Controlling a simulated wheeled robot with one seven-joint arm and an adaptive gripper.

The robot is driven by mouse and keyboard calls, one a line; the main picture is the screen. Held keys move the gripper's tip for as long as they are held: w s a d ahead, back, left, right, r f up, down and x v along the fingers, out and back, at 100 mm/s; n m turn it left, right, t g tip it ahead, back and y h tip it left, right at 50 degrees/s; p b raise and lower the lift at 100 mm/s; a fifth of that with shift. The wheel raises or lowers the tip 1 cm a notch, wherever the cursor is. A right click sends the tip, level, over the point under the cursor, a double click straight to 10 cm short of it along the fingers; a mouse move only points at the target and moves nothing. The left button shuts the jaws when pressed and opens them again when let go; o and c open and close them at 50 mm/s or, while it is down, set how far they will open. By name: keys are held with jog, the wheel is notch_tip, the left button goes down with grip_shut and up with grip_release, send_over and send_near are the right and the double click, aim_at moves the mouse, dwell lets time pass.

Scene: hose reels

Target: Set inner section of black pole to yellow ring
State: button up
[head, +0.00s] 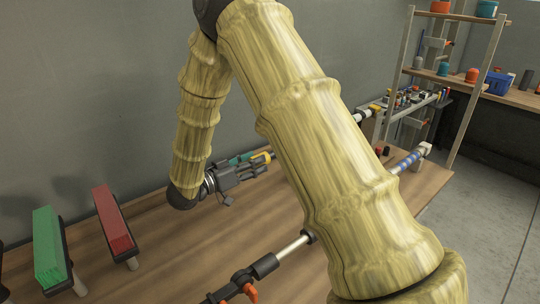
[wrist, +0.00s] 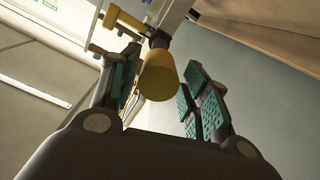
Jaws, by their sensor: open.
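My gripper (head: 262,166) is over the far side of the bench, its fingertips beside a yellow end piece (head: 262,157). In the wrist view my gripper (wrist: 160,95) is open, and a yellow cylinder (wrist: 158,76) with a dark neck lies between its teal-padded fingers; I cannot tell whether they touch. A pole with a black section (head: 264,266), an orange clamp (head: 250,292) and a bare silver rod (head: 293,247) lies nearer the front. My arm hides its middle. A blue-banded section (head: 409,160) shows beyond my arm. I cannot make out a yellow ring on that pole.
A red block (head: 114,221) and a green block (head: 48,247) stand on dark holders at the left of the wooden bench (head: 185,255). A shelf rack (head: 466,85) with cups and a blue bin (head: 497,82) stands at the right. The wall is close behind my gripper.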

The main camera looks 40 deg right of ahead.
jog(key=d+p, duration=0.1)
jog(key=d, duration=0.5)
jog(key=shift+w+d, duration=0.15)
jog(key=shift+d, duration=0.15)
grip_shut()
